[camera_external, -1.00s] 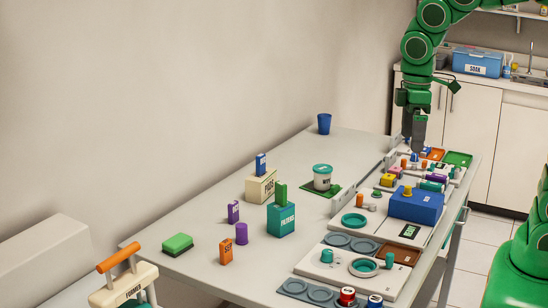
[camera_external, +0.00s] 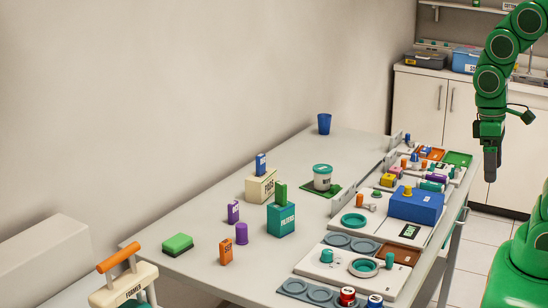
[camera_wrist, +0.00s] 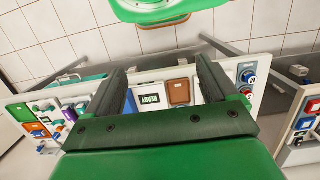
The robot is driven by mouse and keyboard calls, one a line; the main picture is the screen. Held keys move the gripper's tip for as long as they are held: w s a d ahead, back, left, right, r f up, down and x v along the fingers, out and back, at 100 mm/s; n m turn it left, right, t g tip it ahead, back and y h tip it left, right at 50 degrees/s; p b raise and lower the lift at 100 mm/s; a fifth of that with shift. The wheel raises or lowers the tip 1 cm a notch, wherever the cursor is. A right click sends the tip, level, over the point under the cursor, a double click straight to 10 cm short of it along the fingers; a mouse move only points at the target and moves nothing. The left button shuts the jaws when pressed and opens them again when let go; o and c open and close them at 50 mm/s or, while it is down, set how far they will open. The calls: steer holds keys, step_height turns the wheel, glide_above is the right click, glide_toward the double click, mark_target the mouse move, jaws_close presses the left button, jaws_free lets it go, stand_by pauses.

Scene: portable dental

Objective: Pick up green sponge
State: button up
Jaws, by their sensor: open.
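The green sponge (camera_external: 178,241) is a block with a bright green top and a dark underside. It lies flat near the left end of the long grey table (camera_external: 200,268) in the external view. My gripper (camera_external: 490,172) hangs pointing down past the right edge of the table, far from the sponge. In the wrist view my gripper (camera_wrist: 160,80) shows two dark fingers spread apart with nothing between them. The sponge is not visible in the wrist view.
A purple cylinder (camera_external: 241,233), an orange box (camera_external: 226,251) and a teal box (camera_external: 281,220) stand right of the sponge. An orange-handled carrier (camera_external: 125,285) is in front of it. Trays and a blue box (camera_external: 416,205) crowd the table's right side.

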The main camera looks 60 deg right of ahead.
steer(key=shift+w, duration=0.1)
steer(key=shift+c, duration=0.2)
steer(key=w+a+r+m+y, duration=0.1)
steer(key=w+a+m+y, duration=0.3)
steer(key=w, duration=0.9)
steer(key=w+a+r+m+y, duration=0.15)
steer(key=w+a, duration=0.45)
steer(key=w, duration=0.7)
steer(key=w+a+m+y, duration=0.2)
steer(key=w+a+m, duration=0.25)
steer(key=w, duration=0.85)
steer(key=w+a+f+m+t+y, duration=0.1)
steer(key=w+a+f+m, duration=0.15)
steer(key=w, duration=0.65)
steer(key=w+a+f+m+y, duration=0.1)
steer(key=w+f+y, duration=0.15)
steer(key=w, duration=0.65)
steer(key=w+f+m+t+y, duration=0.25)
steer(key=w+f+m, duration=0.25)
steer(key=w+f, duration=0.75)
glide_toward(177, 240)
steer(key=shift+w+a+f+g, duration=0.2)
steer(key=shift+w+a+g, duration=0.1)
steer(key=shift+a+g, duration=0.1)
steer(key=shift+x, duration=3.35)
